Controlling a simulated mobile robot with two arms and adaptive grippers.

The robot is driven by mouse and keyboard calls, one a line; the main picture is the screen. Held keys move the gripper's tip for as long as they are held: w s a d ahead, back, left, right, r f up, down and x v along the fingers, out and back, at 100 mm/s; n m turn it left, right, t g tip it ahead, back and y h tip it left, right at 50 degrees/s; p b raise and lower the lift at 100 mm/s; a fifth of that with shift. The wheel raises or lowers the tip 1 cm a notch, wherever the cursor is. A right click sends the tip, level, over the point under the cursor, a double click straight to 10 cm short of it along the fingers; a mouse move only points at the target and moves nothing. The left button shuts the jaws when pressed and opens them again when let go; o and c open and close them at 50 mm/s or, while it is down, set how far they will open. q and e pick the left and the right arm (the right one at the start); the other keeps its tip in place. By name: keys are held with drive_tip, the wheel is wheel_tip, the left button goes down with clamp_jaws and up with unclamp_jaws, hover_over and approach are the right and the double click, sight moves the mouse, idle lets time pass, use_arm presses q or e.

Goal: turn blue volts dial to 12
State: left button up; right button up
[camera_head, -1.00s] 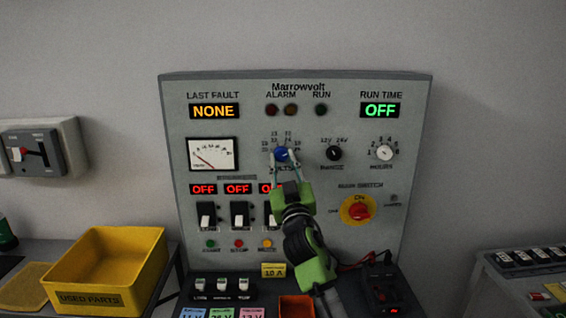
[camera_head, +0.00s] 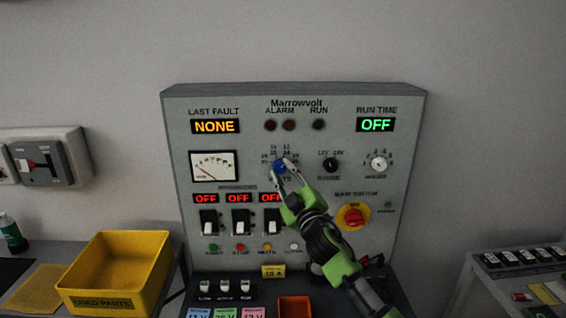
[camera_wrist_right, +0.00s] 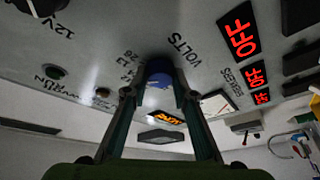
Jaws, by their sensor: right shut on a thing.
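The blue volts dial (camera_head: 281,166) sits on the grey Marrowvolt panel (camera_head: 330,235), with small printed numbers around it. My right gripper (camera_head: 282,168) reaches up from the lower right, and its fingers are shut on the dial. In the right wrist view the blue dial (camera_wrist_right: 159,72) is between the two fingertips (camera_wrist_right: 158,93), with the VOLTS label beside it. The dial's exact setting is too small and partly covered to read. My left gripper is not in view.
A black range knob (camera_head: 330,165) and a white minutes knob (camera_head: 378,163) are right of the dial. The red main switch (camera_head: 353,216) is below them, close to my right arm. Three black switches (camera_head: 240,222) are lower left. A yellow bin (camera_head: 120,270) stands at left.

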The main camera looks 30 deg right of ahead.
drive_tip(key=shift+r+n+g+y+p, duration=0.1)
drive_tip(key=shift+n+g+y+p, duration=0.35)
drive_tip(key=shift+n+p, duration=0.85)
drive_tip(key=o, duration=1.1)
drive_tip(key=v, duration=1.2)
drive_tip(key=shift+d+f, duration=0.1)
drive_tip(key=shift+f, duration=0.15)
